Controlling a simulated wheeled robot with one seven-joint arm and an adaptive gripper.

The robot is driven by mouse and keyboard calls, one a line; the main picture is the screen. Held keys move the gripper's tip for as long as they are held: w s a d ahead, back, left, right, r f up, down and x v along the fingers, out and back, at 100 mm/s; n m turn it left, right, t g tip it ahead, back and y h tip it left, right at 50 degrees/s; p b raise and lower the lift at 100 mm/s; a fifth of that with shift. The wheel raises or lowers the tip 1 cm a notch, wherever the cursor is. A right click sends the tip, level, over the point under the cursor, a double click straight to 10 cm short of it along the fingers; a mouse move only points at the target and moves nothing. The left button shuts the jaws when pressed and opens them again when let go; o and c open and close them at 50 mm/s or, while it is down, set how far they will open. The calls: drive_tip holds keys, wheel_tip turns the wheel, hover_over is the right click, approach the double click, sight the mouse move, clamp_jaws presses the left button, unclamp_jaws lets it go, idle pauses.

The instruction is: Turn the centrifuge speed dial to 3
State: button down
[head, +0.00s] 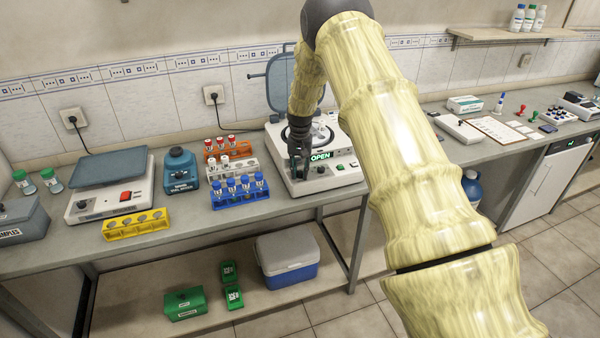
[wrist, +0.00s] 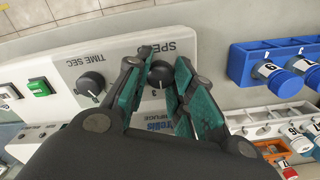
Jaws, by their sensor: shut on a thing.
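The white centrifuge (head: 345,180) stands on the bench with its grey lid raised and a lit OPEN display (head: 320,156) on its front. My gripper (head: 299,170) is at the left part of its front panel. In the wrist view, the black speed dial (wrist: 160,74) sits between the green-padded fingers of my gripper (wrist: 161,70), under the partly hidden SPEED label. My gripper is shut on the dial. The time dial (wrist: 91,83) is to the left, clear of the fingers.
A blue rack (head: 240,195) of blue-capped tubes stands close left of the centrifuge, with a white rack (head: 238,172) and an orange rack (head: 226,148) behind it. A green button (wrist: 38,88) is on the panel beyond the time dial. Bench right of the centrifuge is partly hidden by my arm.

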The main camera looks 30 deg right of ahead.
sight(301, 172)
drive_tip(key=shift+m+b, duration=0.3)
drive_tip(key=shift+m, duration=1.5)
drive_tip(key=shift+r, duration=0.1)
drive_tip(key=c, duration=1.2)
unclamp_jaws()
drive_tip(key=shift+d, duration=0.1)
wheel_tip(301, 172, up, 12)
drive_tip(key=shift+f, duration=0.1)
